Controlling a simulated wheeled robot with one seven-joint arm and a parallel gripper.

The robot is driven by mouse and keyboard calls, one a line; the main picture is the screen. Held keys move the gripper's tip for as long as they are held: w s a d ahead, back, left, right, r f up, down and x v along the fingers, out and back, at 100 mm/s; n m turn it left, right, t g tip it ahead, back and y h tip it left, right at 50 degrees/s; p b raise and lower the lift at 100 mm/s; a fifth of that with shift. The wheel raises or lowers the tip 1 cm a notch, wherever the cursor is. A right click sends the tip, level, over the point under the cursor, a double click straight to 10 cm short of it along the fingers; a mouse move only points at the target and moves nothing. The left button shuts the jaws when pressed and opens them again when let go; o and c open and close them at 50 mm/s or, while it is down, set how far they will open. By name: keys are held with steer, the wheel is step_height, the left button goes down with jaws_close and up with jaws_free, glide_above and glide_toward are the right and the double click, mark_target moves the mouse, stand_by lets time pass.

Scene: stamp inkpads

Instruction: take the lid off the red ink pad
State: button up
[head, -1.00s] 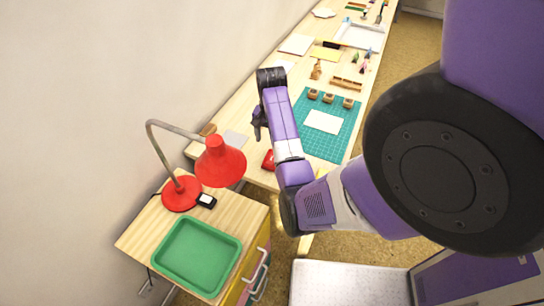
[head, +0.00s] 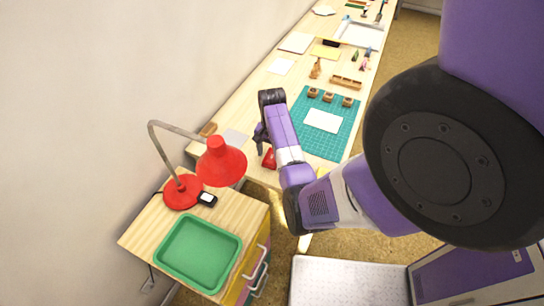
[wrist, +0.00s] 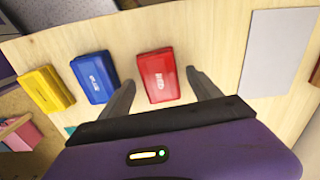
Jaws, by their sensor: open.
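The red ink pad (wrist: 159,76) lies on the wooden table in the wrist view, with its lid on and pale lettering on top. My gripper (wrist: 162,88) is open, with one dark finger to each side of the red pad in that view. I cannot tell how far above the pad the fingers are. In the head view the red pad (head: 269,158) shows partly beside my arm, and my gripper (head: 259,145) points down close to its left.
A blue ink pad (wrist: 94,77) and a yellow ink pad (wrist: 45,89) lie left of the red one. A grey sheet (wrist: 276,50) lies to its right. A red lamp (head: 220,162) and a green tray (head: 198,251) stand on the nearby cabinet.

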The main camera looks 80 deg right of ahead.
steer(key=c, duration=1.4)
steer(key=shift+r, duration=0.2)
